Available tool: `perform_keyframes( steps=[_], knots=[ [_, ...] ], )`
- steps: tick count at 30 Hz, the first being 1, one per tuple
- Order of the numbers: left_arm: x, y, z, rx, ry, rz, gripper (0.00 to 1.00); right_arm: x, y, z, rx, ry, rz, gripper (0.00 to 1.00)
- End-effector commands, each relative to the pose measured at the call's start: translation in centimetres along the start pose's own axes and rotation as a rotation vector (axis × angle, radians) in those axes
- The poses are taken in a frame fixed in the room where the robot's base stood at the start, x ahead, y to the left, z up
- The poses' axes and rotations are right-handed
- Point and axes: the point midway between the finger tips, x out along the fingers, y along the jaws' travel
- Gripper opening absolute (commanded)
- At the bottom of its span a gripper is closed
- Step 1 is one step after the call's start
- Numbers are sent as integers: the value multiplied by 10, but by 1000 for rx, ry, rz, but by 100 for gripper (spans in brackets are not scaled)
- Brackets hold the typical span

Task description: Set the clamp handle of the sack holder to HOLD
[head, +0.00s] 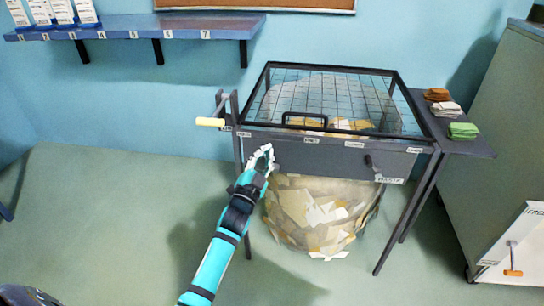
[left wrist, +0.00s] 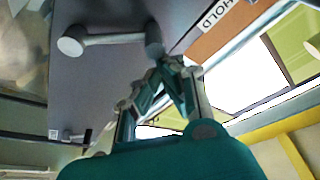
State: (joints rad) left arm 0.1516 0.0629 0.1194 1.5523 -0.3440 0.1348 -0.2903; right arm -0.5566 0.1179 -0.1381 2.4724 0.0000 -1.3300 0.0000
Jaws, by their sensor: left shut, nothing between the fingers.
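The sack holder (head: 330,155) is a dark frame with a grid lid and a grey front panel. A bulging paper-filled sack (head: 315,215) hangs below it. My left gripper (head: 265,156) is shut and empty in front of the panel's left end. In the left wrist view, a grey clamp handle (left wrist: 110,39) with a round knob lies across the panel, close ahead of my fingertips (left wrist: 163,66). A white HOLD label (left wrist: 215,14) is near its right end. I cannot tell whether the fingers touch the handle. In the head view my gripper hides that spot. My right gripper is out of view.
A pale-yellow-gripped lever (head: 210,122) sticks out left of the frame. A small dark crank (head: 371,162) is on the panel's right. A side shelf (head: 475,149) holds folded cloths (head: 463,130). A wall shelf (head: 140,27) is at upper left. A cabinet (head: 505,120) stands right.

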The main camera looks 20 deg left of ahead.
Motion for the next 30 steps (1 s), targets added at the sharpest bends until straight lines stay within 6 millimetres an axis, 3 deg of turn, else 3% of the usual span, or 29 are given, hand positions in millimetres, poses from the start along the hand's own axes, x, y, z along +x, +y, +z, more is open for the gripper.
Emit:
perform_keyframes(
  steps=[10,30],
  knots=[
    [-3,-5,8,-105,-1,-37,0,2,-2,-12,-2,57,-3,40],
    [-2,-7,9,-115,-5,-39,0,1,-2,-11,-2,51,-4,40]
  ],
)
